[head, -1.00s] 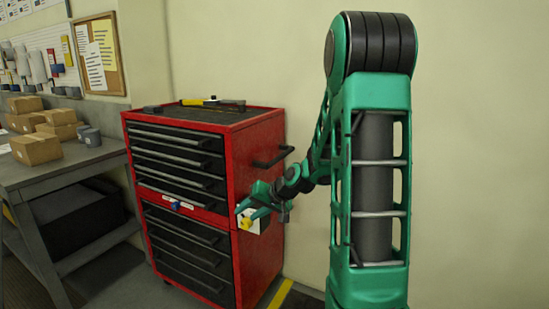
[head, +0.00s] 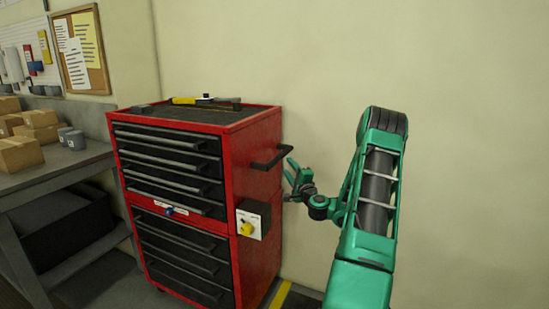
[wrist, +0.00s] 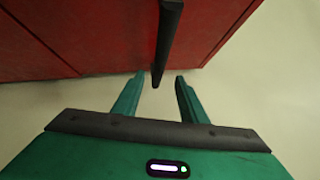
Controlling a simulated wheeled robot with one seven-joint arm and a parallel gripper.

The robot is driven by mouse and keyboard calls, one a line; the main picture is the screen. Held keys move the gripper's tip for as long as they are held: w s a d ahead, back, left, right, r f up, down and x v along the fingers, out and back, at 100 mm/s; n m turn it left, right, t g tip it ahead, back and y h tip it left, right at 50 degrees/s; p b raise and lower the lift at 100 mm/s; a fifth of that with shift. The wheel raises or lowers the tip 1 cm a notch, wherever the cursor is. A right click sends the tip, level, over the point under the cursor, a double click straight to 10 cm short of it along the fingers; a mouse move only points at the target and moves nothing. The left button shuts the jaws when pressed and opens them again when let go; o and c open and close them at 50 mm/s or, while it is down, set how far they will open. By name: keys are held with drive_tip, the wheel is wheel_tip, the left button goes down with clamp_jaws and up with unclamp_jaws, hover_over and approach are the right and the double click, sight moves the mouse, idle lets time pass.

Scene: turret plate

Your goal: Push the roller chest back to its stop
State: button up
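The red roller chest (head: 257,160) with black drawers stands against the wall in the head view. A black side handle (head: 268,161) sticks out of its right side. In the wrist view the chest's red side (wrist: 75,35) fills the top, and the handle bar (wrist: 167,45) reaches down toward the gap between my fingers. My gripper (head: 290,170) is just right of the handle; in the wrist view (wrist: 156,90) its two fingers are apart with nothing clamped between them. A white plate with a yellow knob (head: 248,228) is on the chest's side below the handle.
A grey workbench (head: 75,163) with cardboard boxes (head: 20,153) stands left of the chest. Tools (head: 205,100) lie on the chest top. A yellow floor stripe (head: 281,295) runs by the chest's lower right. The wall to the right is bare.

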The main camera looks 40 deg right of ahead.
sight(279, 157)
drive_tip(key=x, duration=1)
drive_tip(key=shift+w+a, duration=0.25)
drive_tip(key=shift+w, duration=0.05)
clamp_jaws()
